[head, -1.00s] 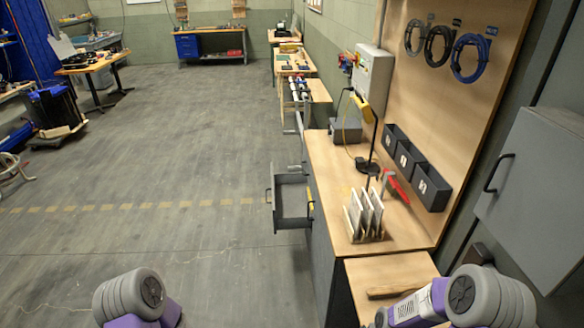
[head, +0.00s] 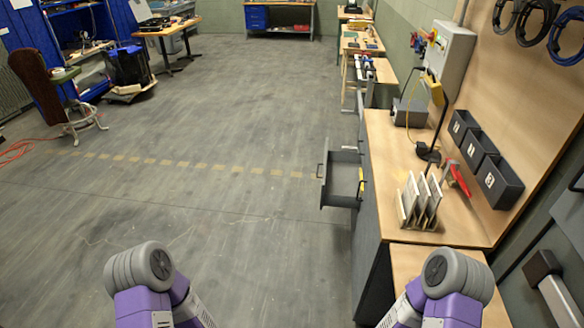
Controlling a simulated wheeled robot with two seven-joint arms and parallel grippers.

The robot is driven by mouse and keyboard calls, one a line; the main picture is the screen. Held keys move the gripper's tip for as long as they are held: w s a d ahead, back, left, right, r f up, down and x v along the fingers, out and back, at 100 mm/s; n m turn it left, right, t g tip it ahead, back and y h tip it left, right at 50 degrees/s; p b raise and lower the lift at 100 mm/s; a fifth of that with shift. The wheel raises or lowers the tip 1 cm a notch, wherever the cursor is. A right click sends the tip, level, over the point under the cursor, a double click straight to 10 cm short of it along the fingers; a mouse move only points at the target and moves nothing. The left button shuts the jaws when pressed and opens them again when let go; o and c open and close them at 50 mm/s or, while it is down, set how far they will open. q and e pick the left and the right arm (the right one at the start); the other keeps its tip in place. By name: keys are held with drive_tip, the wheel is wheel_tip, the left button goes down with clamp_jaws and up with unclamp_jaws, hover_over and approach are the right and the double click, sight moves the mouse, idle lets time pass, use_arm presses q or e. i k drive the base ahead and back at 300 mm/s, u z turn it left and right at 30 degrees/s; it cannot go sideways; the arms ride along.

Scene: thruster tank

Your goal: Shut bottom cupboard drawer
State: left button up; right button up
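An open grey drawer (head: 342,178) sticks out to the left from the side of the workbench cupboard (head: 366,225), right of the picture's middle. Its handle (head: 323,170) is on its left-hand front, and something yellow shows at its inner end. Whether it is the bottom drawer I cannot tell from this angle. My two arms show at the lower edge, left and right, both well short of the drawer. Neither gripper is in the picture.
The bench top (head: 450,215) holds a rack of upright panels (head: 420,200), a red clamp (head: 458,178) and a desk lamp (head: 430,152). A nearer wooden surface (head: 430,262) adjoins the bench. The floor (head: 200,170) left of the drawer is clear.

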sight(341, 176)
drive_tip(key=u, duration=0.45)
drive_tip(key=i, duration=1.3)
drive_tip(key=u, duration=0.75)
drive_tip(key=i, duration=0.65)
drive_tip(key=z, duration=1.55)
drive_tip(key=i, duration=1.1)
drive_tip(key=z, duration=0.45)
